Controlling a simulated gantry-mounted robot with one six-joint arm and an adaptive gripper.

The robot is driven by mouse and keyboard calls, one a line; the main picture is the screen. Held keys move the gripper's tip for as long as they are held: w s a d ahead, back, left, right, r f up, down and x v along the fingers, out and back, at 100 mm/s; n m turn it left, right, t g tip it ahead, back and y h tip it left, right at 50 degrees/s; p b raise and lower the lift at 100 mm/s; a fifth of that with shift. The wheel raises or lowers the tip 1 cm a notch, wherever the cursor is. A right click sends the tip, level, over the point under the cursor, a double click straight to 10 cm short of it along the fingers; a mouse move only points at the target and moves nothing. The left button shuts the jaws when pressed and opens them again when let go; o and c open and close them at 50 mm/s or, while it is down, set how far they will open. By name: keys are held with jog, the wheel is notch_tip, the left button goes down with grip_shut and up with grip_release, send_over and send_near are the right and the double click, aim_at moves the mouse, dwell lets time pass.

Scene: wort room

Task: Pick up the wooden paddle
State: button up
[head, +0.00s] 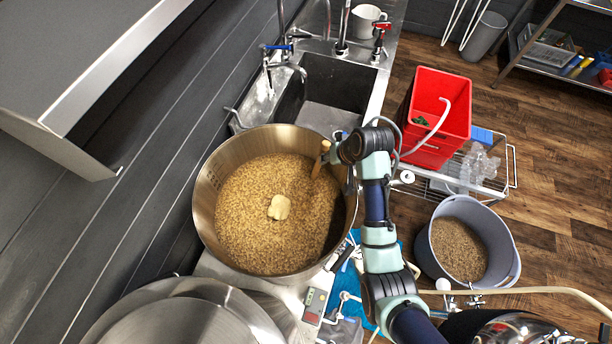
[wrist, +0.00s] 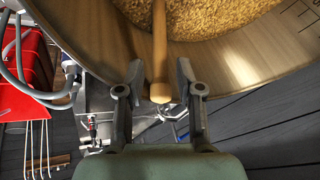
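The wooden paddle stands tilted in the grain of a large steel pot (head: 210,210); its handle (head: 320,160) reaches up by the pot's right rim. A pale flat piece (head: 278,207) shows in the grain, possibly part of the paddle. In the wrist view the handle (wrist: 160,50) runs down from the grain, and its rounded end lies between the fingers of my gripper (wrist: 160,78). The fingers are open, with a visible gap on each side of the handle. In the head view my gripper (head: 338,157) is beside the handle at the right rim, partly hidden by my wrist.
A sink (head: 335,90) with taps lies behind the pot. A red bin (head: 440,110) with a hose and a grey bucket of grain (head: 460,248) stand at right. Stacked steel lids (head: 180,320) are in front. A grey hood (head: 70,60) hangs at upper left.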

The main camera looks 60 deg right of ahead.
jog(key=x, duration=0.8)
jog(key=shift+w+d+f, duration=0.15)
jog(key=shift+w+d, duration=0.05)
jog(key=shift+d, duration=0.05)
grip_shut()
